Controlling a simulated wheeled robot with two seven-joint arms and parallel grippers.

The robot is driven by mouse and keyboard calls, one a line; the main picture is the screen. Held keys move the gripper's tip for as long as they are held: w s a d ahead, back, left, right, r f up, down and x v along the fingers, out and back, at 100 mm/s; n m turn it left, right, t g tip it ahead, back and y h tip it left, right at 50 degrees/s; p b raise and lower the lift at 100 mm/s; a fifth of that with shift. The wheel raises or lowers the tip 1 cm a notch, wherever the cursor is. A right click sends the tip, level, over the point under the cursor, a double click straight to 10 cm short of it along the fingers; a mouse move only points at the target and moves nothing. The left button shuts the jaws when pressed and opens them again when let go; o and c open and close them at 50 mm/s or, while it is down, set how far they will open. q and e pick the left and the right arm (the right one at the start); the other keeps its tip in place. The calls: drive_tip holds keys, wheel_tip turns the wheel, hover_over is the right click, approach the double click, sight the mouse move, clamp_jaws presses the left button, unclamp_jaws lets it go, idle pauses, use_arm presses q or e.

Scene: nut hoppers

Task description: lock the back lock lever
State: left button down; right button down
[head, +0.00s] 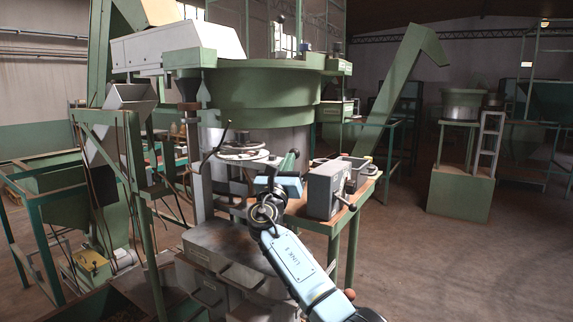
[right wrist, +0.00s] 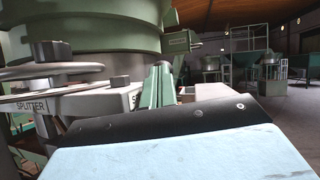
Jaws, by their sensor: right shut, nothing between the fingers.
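The splitter (head: 232,156) is a pale round plate under the green bowl in the head view. It also shows at the left of the right wrist view (right wrist: 30,106). Dark knobs stand on it, one farther back (right wrist: 52,50) and one on a grey arm nearer my fingers (right wrist: 120,82). I cannot tell for certain which part is the back lock lever. My right gripper (head: 292,156) is just right of the splitter. Its green-grey fingers (right wrist: 158,70) are together and empty, apart from the near knob. My left gripper is not in view.
A large green bowl (head: 262,88) overhangs the splitter. A grey box with a crank handle (head: 323,190) stands on a green bench to the right. A metal cabinet top (head: 225,245) lies below. Open floor (head: 420,260) is at the right.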

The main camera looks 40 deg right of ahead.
idle(0.6)
drive_tip(key=s+a+r+p, duration=0.2)
drive_tip(key=s+a+r, duration=0.4)
drive_tip(key=a, duration=0.4)
drive_tip(key=shift+s+r, duration=0.25)
drive_tip(key=shift+s, duration=0.3)
